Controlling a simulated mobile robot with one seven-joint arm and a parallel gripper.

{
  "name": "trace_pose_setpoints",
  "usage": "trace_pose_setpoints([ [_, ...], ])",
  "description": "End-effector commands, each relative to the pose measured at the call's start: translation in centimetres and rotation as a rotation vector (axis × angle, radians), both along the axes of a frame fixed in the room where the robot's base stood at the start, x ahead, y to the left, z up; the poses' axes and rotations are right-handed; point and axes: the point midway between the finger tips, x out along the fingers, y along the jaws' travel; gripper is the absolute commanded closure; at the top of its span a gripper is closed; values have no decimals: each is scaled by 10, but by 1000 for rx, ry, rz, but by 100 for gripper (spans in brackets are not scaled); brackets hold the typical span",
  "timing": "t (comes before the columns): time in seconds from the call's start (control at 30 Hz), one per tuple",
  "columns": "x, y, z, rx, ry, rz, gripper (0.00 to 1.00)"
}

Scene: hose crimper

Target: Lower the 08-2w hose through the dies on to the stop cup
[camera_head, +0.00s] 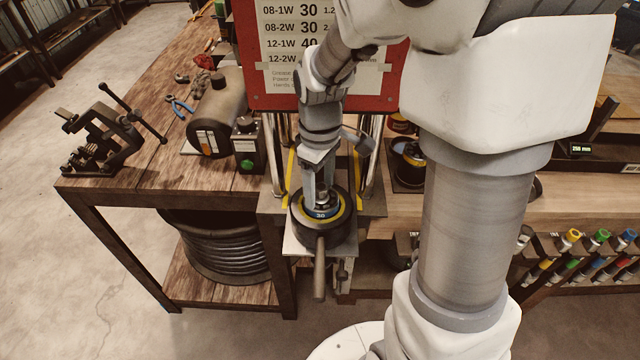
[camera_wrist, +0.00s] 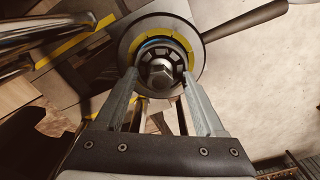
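The crimper's round die head (camera_head: 348,222) has a yellow ring and a blue die set marked 30 (camera_head: 321,213); the dies also show in the wrist view (camera_wrist: 146,43). A metal hex fitting (camera_wrist: 162,74), apparently the upper end of the 08-2w hose, stands in the middle of the die opening. My gripper (camera_head: 323,190) points down just over the dies. In the wrist view its two fingers (camera_wrist: 161,78) stand either side of the fitting with a gap on each side, so it looks open. The hose below the fitting and the stop cup are hidden.
A dark handle (camera_head: 319,268) sticks out from the front of the die head. Chrome posts (camera_head: 368,160) and a red chart board (camera_head: 252,70) stand behind. A control box with a green button (camera_head: 246,145) is at left. A hose coil (camera_head: 215,255) lies under the bench.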

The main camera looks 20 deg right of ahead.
Motion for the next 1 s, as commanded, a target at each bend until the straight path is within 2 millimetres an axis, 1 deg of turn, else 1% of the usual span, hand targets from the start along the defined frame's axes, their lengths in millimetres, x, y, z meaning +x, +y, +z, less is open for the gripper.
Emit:
trace_pose_setpoints([
  [0.03, -2, 1, -3, 0, 7, 1, 25],
  [0.2, -3, 1, -3, 0, 8, 1, 25],
  [0.27, -3, 1, -1, 0, 8, 1, 25],
  [0.37, -1, 1, 11, 1, 3, 1, 25],
  [0.47, -1, 0, 31, 0, 0, 0, 25],
  [0.8, 0, 0, 116, 0, -5, 0, 25],
  [0.9, 0, 0, 137, 0, -5, 0, 25],
  [1.0, -1, 0, 154, 1, -4, 0, 25],
])
